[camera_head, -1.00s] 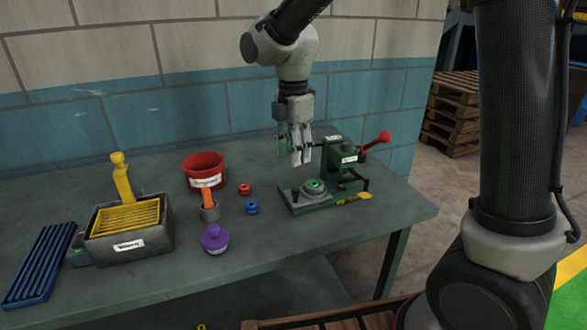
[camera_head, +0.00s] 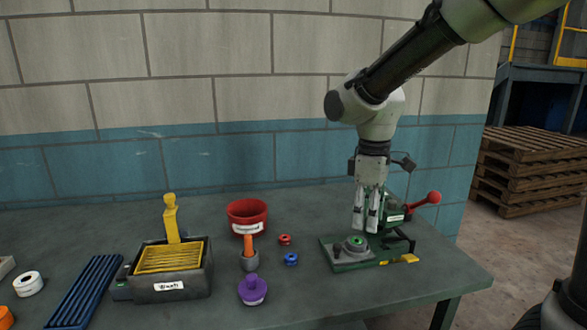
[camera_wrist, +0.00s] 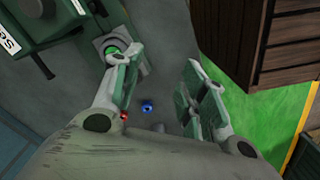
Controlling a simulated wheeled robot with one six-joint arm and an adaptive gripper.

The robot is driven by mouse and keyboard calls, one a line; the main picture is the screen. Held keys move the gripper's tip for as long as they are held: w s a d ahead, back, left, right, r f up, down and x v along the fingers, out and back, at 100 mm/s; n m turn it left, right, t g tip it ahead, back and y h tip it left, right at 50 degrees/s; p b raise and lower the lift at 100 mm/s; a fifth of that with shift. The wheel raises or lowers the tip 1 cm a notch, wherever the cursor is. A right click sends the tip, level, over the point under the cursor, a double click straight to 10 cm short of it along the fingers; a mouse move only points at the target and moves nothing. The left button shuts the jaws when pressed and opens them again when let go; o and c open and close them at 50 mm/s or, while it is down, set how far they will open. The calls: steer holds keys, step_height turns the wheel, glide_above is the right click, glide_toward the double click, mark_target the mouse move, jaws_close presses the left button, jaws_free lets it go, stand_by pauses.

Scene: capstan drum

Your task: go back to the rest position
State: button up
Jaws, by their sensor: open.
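My gripper (camera_head: 367,222) is open and empty. In the head view it hangs with fingers down, in front of the green press (camera_head: 393,212) with a red-knobbed lever, partly covering it. A green ring (camera_head: 357,240) sits on the round seat of the press base (camera_head: 345,258). In the wrist view my two fingers (camera_wrist: 162,92) stand apart with nothing between them. Beyond them the blue ring (camera_wrist: 147,106) and red ring (camera_wrist: 124,115) lie on the table, and the green ring (camera_wrist: 111,49) shows beside the left finger.
On the table stand a red bucket (camera_head: 247,213), a grey cup with an orange handle (camera_head: 249,247), a purple knob (camera_head: 252,290), a dark box with yellow grille (camera_head: 170,281) and a blue rack (camera_head: 85,292). Wooden pallets (camera_head: 530,168) stand beyond.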

steer(key=s+d+r+m+t, duration=0.2)
steer(key=s+d+r+m, duration=0.1)
steer(key=s+d+m, duration=0.3)
steer(key=s+d+r+m+t, duration=0.2)
steer(key=s+d+r+m, duration=0.2)
steer(key=s+d, duration=0.6)
steer(key=d+m, duration=0.2)
steer(key=d, duration=0.1)
steer(key=shift+d+t, duration=0.2)
steer(key=shift+t, duration=0.2)
stand_by(0.4)
